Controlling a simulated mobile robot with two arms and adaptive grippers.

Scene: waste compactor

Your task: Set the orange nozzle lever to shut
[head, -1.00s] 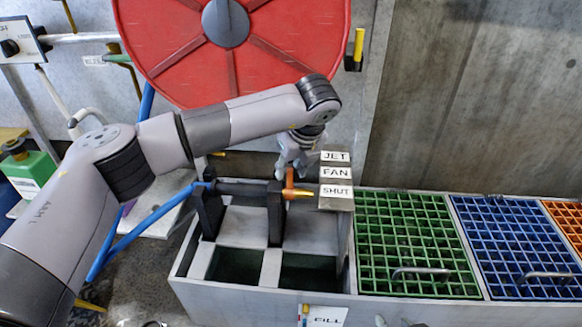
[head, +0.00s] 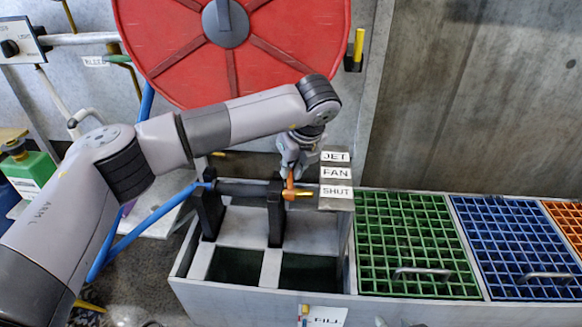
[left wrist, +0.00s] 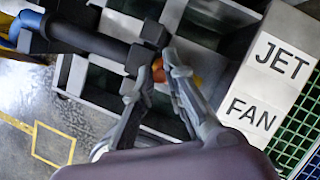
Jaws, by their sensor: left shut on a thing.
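The orange nozzle lever (head: 291,183) stands up from the nozzle, just behind its brass tip (head: 304,193). The dark nozzle barrel (head: 240,189) lies in black brackets, with a blue hose at its left end. A label block to the right of the tip reads JET, FAN and SHUT (head: 337,191) from back to front. Which label the lever lines up with is hard to tell. My right gripper is not in view.
A large red hose reel (head: 180,45) stands behind my left arm. Green (head: 410,240) and blue (head: 512,240) gratings lie to the right. The blue hose (head: 150,228) runs down left. Open bays lie in front of the nozzle.

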